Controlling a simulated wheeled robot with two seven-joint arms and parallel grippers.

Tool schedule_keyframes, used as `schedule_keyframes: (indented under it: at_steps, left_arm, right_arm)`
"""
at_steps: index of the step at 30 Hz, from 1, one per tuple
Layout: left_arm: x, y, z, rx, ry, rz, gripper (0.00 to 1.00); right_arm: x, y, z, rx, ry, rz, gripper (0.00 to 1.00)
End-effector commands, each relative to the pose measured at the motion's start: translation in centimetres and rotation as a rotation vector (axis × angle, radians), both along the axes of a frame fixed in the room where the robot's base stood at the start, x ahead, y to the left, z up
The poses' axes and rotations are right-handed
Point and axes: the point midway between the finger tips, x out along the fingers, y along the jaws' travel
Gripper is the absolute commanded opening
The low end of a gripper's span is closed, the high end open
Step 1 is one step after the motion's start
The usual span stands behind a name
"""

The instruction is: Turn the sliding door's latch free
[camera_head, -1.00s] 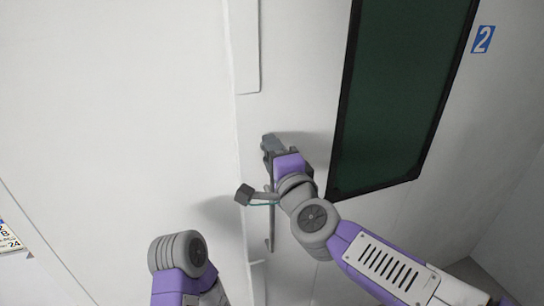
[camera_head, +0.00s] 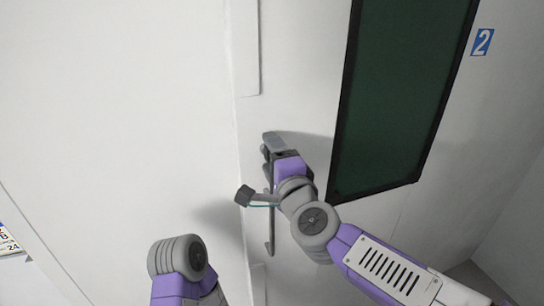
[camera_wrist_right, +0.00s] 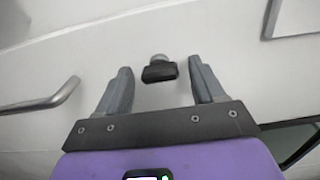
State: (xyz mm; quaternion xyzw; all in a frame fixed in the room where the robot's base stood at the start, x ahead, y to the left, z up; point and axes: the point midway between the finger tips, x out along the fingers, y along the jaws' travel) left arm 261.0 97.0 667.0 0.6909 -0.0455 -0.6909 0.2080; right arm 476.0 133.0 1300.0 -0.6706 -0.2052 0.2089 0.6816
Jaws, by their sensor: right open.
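The latch (camera_wrist_right: 159,69) is a dark block on a round grey base on the pale door surface. In the right wrist view it shows between the spread fingers of my right gripper (camera_wrist_right: 158,91), with a gap on each side. I cannot tell how far the fingertips are from it in depth. In the head view my right gripper (camera_head: 273,145) is at the white sliding door (camera_head: 310,60), left of its dark window, and the latch is hidden or not distinguishable there. My left gripper is out of view; only part of my left arm shows at the bottom.
A grey bar handle (camera_head: 269,236) runs down the door below my right gripper; it also shows in the right wrist view (camera_wrist_right: 45,101). The dark-framed window (camera_head: 400,100) is close on the right. A blue "2" sign (camera_head: 483,40) is at upper right.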

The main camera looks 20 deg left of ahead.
Motion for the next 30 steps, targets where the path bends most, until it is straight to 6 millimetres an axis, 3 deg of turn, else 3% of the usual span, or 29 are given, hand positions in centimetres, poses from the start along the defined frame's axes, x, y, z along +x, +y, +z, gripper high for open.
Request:
schedule_keyframes:
  at_steps: [5, 18, 30]
  left_arm:
    - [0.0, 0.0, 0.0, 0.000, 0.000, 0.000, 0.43]
    - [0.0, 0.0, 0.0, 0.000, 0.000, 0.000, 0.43]
    - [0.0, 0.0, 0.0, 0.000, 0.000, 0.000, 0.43]
  right_arm:
    - [-0.5, -0.4, 0.1, 0.000, -0.002, 0.000, 0.68]
    - [-5.6, -3.8, 0.1, 0.000, -0.002, 0.000, 0.68]
    - [-6.3, -4.2, 0.0, 0.000, 0.000, 0.000, 0.68]
